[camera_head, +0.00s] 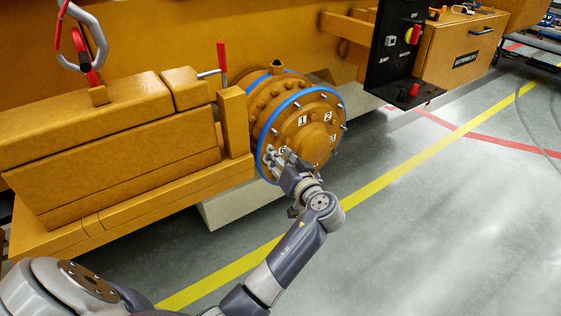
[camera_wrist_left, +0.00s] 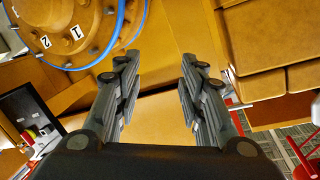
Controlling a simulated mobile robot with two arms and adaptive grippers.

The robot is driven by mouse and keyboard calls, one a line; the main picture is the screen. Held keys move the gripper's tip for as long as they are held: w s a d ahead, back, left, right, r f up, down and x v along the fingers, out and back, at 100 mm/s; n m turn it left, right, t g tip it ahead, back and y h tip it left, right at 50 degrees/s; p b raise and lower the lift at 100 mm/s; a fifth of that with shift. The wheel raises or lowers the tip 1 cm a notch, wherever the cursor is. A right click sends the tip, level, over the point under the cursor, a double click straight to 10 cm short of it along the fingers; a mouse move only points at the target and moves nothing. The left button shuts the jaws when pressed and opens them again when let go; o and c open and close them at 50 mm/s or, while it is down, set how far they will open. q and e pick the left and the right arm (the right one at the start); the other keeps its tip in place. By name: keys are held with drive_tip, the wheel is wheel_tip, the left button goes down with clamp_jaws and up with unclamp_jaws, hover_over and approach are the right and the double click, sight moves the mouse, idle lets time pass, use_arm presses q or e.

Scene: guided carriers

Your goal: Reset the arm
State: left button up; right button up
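My left arm comes in from the bottom left in the head view. Its left gripper (camera_head: 279,159) is in front of the lower left of a round orange flanged cover (camera_head: 304,125). The cover has a blue ring, studs around its rim and number labels, and the gripper hides part of it. I cannot tell whether they touch. In the left wrist view the left gripper (camera_wrist_left: 157,70) has its fingers well apart, with nothing between them. The cover (camera_wrist_left: 75,30) is at upper left there, beside the fingers. My right gripper is not in view.
An orange housing (camera_head: 110,150) and a red-handled lever (camera_head: 222,62) stand left of the cover. A black switch panel (camera_head: 396,50) and an orange cabinet (camera_head: 462,50) are at upper right. The grey floor (camera_head: 430,230) at right is clear.

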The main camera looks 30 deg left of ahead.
use_arm(q)
drive_tip(key=shift+d+f, duration=0.1)
drive_tip(key=shift+f, duration=0.2)
drive_tip(key=s+d+f+m+h+b, duration=0.1)
drive_tip(key=d+f+m+h, duration=0.15)
drive_tip(key=f, duration=0.95)
drive_tip(key=s+d+f+m+h+b, duration=0.1)
drive_tip(key=d+f+m+h, duration=0.2)
drive_tip(key=f, duration=0.9)
drive_tip(key=s+d+f+m+g+h, duration=0.15)
drive_tip(key=s+f, duration=0.25)
drive_tip(key=f, duration=0.4)
drive_tip(key=s+d+f+m+g+h, duration=0.1)
drive_tip(key=s+f+h, duration=0.1)
drive_tip(key=s+f, duration=0.5)
drive_tip(key=s+d+f+m+g+h+b, duration=0.1)
drive_tip(key=s+d+f+g+h+b, duration=0.15)
drive_tip(key=s+f, duration=1.5)
drive_tip(key=s+f+g, duration=0.1)
drive_tip(key=s+f, duration=0.2)
drive_tip(key=s, duration=0.4)
drive_tip(key=s+f+g+h, duration=0.1)
drive_tip(key=s+f, duration=0.1)
drive_tip(key=s, duration=0.5)
drive_tip(key=s+f+g+h+b, duration=0.1)
drive_tip(key=s+f, duration=0.2)
drive_tip(key=s, duration=0.4)
drive_tip(key=shift+d+f+n, duration=0.3)
drive_tip(key=shift+d, duration=0.15)
